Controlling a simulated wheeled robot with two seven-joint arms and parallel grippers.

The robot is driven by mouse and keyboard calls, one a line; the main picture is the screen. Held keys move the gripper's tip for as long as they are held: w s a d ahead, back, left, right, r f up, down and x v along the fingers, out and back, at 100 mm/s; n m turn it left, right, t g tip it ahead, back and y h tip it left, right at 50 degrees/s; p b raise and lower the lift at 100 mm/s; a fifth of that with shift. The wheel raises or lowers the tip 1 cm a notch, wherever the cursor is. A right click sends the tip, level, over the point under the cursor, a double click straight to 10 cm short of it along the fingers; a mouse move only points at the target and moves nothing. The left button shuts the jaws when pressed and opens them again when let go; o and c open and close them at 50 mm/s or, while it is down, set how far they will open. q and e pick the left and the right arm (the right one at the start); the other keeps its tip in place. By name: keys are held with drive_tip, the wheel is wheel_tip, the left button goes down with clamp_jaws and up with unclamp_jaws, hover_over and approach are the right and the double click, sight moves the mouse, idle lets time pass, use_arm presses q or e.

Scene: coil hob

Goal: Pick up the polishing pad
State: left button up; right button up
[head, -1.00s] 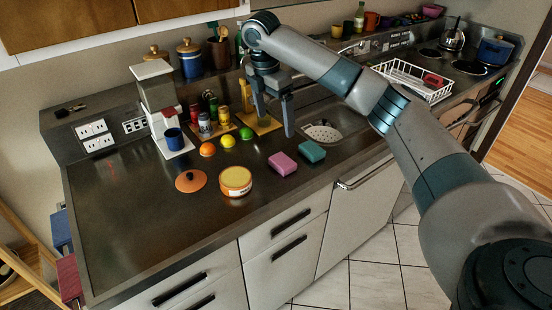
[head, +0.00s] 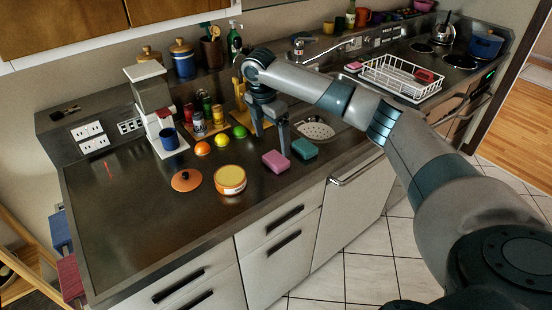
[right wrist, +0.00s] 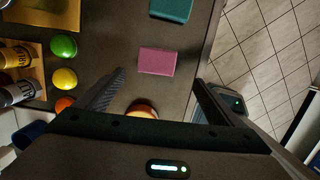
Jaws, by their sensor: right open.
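Two block-shaped pads lie on the dark counter near its front edge. The pink pad (head: 275,161) is on the left and the teal pad (head: 304,148) is just to its right, a small gap apart. No label shows which one is the polishing pad. My right gripper (head: 271,145) is open and empty, with its fingers pointing down above the counter by the pink pad. In the right wrist view the pink pad (right wrist: 157,62) lies ahead, across the gap between the open fingers (right wrist: 159,78). The teal pad (right wrist: 172,8) is cut by the top edge. My left gripper is not in view.
A tin with a yellow top (head: 230,179) and an orange lid (head: 186,180) lie left of the pads. An orange (head: 202,148), a lemon (head: 222,140) and a lime (head: 239,132) lie behind.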

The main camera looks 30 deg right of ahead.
sight(276, 158)
drive_tip(key=f, duration=0.2)
drive_tip(key=f+p, duration=0.1)
drive_tip(key=shift+d+f, duration=0.15)
drive_tip(key=shift+d, duration=0.1)
drive_tip(key=shift+f, duration=0.3)
drive_tip(key=shift+w+d+f+p, duration=0.2)
drive_tip(key=shift+d+f+p, duration=0.1)
drive_tip(key=shift+f+p, duration=0.35)
drive_tip(key=f, duration=0.1)
drive_tip(key=f+p, duration=0.1)
drive_tip(key=f, duration=0.1)
drive_tip(key=shift+w+d, duration=0.25)
drive_tip(key=shift+d, duration=0.1)
drive_tip(key=shift+f, duration=0.35)
drive_tip(key=shift+c, duration=0.3)
